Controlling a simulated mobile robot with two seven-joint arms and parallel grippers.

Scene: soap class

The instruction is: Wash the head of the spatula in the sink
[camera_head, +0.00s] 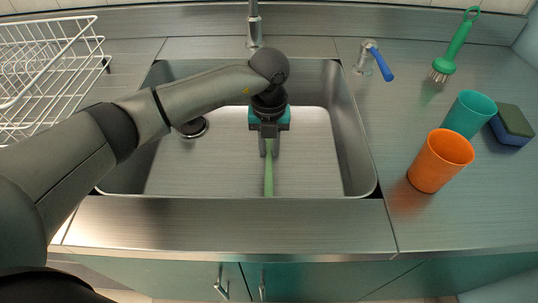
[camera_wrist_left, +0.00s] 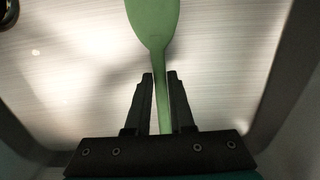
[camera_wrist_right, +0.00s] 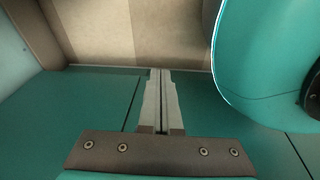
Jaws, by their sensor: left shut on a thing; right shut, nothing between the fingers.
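My left gripper (camera_head: 268,146) is inside the sink (camera_head: 318,150), pointing down. It is shut on the green spatula (camera_head: 269,178); the grip is on the handle, just below the head in the left wrist view (camera_wrist_left: 160,78). The spatula head (camera_wrist_left: 153,18) lies beyond the fingertips there, over the basin floor; my left wrist hides it in the head view. The handle runs toward the sink's front edge. I cannot tell whether the spatula touches the basin. My right gripper (camera_wrist_right: 160,75) is shut and empty, in front of teal cabinet fronts, and out of the head view.
The faucet (camera_head: 254,25) stands behind the sink, the blue tap lever (camera_head: 381,65) at its right. A drain (camera_head: 194,127) is at the basin's left. Orange cup (camera_head: 440,161), teal cup (camera_head: 467,114), sponge (camera_head: 512,125) and green brush (camera_head: 456,44) are right; a wire rack (camera_head: 40,70) is left.

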